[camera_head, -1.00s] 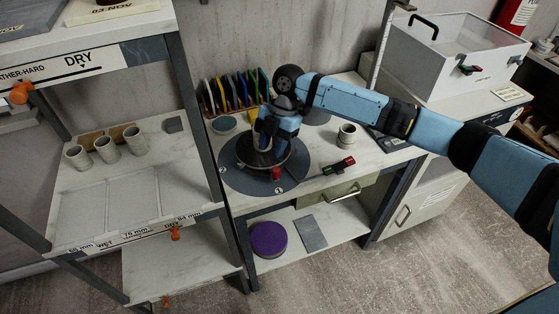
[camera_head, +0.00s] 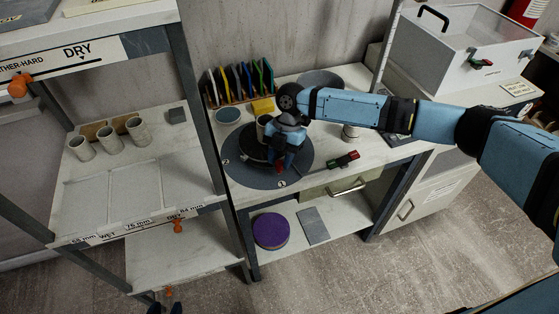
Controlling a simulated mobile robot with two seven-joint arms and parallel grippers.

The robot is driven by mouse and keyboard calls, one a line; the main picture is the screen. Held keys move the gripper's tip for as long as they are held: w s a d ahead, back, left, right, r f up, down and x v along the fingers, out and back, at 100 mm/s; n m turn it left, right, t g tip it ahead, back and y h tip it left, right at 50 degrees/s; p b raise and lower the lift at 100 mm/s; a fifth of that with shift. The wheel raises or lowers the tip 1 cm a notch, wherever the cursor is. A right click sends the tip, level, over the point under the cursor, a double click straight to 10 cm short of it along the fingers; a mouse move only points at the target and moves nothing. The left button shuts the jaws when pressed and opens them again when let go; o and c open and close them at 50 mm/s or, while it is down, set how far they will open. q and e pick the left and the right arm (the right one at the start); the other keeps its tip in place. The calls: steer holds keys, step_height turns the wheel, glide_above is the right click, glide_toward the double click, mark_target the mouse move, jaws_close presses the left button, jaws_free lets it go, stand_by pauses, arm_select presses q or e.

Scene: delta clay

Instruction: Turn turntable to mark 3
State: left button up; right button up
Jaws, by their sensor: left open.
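The turntable is a black round head (camera_head: 254,151) on a grey base disc (camera_head: 245,177) on the worktable. Marks 1 and 2 show on the disc's front and left rim; I cannot see mark 3. A red knob (camera_head: 280,168) is at the front of the head.
A red-and-green control (camera_head: 344,160) lies right of the disc. The shelf (camera_head: 110,190) at left holds several cups. My right forearm crosses above the table.

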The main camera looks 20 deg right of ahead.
steer(key=shift+x, duration=0.8)
jaws_close()
